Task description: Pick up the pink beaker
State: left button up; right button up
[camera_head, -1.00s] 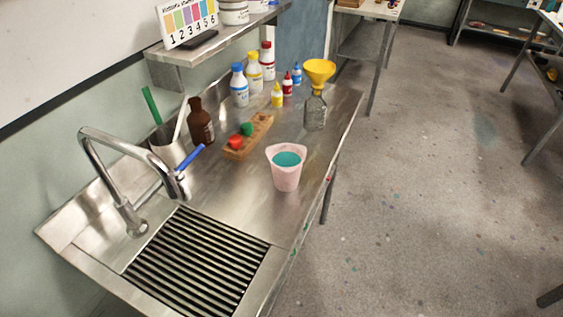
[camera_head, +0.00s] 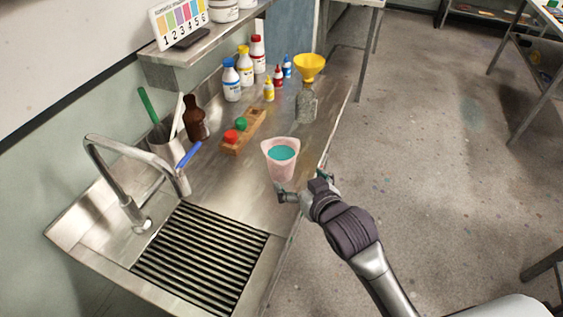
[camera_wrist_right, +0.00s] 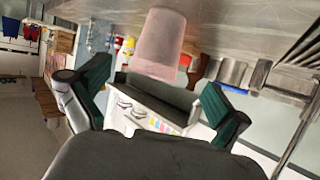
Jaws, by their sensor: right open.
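The pink beaker (camera_head: 280,164) stands upright on the steel counter near its front edge, with teal liquid inside. My right gripper (camera_head: 304,186) is just in front of the beaker on the near side, at the counter edge, and its fingers are spread and empty. In the right wrist view, the beaker (camera_wrist_right: 161,45) appears upside down, beyond and between the open fingertips (camera_wrist_right: 155,85). I cannot tell whether any finger touches it. My left gripper is not in view.
A wooden rack (camera_head: 244,132) with red and green pieces, a brown bottle (camera_head: 194,119) and a glass bottle with a yellow funnel (camera_head: 309,66) stand behind the beaker. A faucet (camera_head: 130,190) and drain grate (camera_head: 200,258) are to the left. Several paint bottles line the back.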

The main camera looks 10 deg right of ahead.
aim_at(287, 168)
jog(key=x, duration=0.7)
jog(key=shift+s+f, duration=0.1)
jog(key=shift+w+a+f+p, duration=0.1)
jog(key=shift+w+f+p, duration=0.15)
jog(key=shift+w+p, duration=0.25)
jog(key=x, duration=0.4)
jog(key=shift+f+p, duration=0.3)
jog(key=shift+p, duration=0.05)
jog(key=shift+c, duration=0.2)
jog(key=c, duration=1.3)
jog(key=shift+r, duration=0.1)
jog(key=shift+c, duration=0.4)
jog(key=shift+r, duration=0.2)
